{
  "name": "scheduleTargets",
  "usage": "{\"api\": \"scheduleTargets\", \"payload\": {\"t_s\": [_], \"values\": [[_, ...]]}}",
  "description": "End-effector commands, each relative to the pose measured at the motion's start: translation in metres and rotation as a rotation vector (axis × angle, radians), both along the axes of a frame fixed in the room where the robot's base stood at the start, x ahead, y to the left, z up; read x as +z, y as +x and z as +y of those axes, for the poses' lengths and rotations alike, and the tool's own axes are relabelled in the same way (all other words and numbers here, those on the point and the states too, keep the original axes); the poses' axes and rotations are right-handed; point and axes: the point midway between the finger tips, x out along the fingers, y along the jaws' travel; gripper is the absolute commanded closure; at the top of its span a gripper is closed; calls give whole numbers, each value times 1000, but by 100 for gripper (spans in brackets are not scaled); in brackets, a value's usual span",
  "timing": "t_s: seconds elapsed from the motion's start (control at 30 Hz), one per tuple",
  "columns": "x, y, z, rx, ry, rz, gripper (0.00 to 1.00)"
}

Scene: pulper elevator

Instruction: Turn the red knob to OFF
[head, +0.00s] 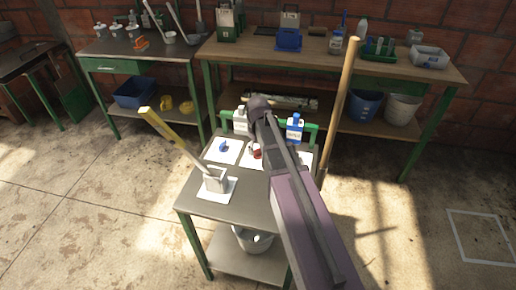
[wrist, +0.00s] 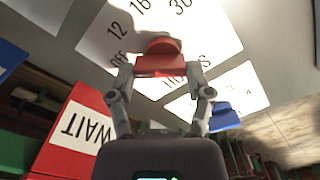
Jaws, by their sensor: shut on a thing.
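The red knob (wrist: 160,63) sits on a white dial card (wrist: 205,25) marked OFF, 12, 16, 30 and HOURS. My gripper (wrist: 160,75) is shut on the red knob, with one finger on each side. In the head view only a bit of the red knob (head: 256,153) shows beside my arm, on the small grey table. I cannot tell exactly which mark the knob points to.
A blue knob (head: 223,146) sits on a neighbouring card. A red WAIT box (wrist: 75,135) stands close to my gripper. A blue bottle (head: 294,130), a white bottle (head: 241,121) and a yellow-handled tool (head: 172,138) are on the small table (head: 240,210). Floor at left is clear.

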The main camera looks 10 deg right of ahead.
Motion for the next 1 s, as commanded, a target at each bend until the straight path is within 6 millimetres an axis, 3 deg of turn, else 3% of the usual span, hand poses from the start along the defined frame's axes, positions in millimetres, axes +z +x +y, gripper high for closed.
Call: {"api": "scheduleTargets", "payload": {"t_s": [0.3,0.83,0.87,0.93,1.0], "values": [[0,-1,1,157,1,2,82],[0,-1,1,188,2,2,82],[0,-1,1,188,2,2,26],[0,0,1,188,1,2,5],[0,0,1,187,1,2,0]]}}
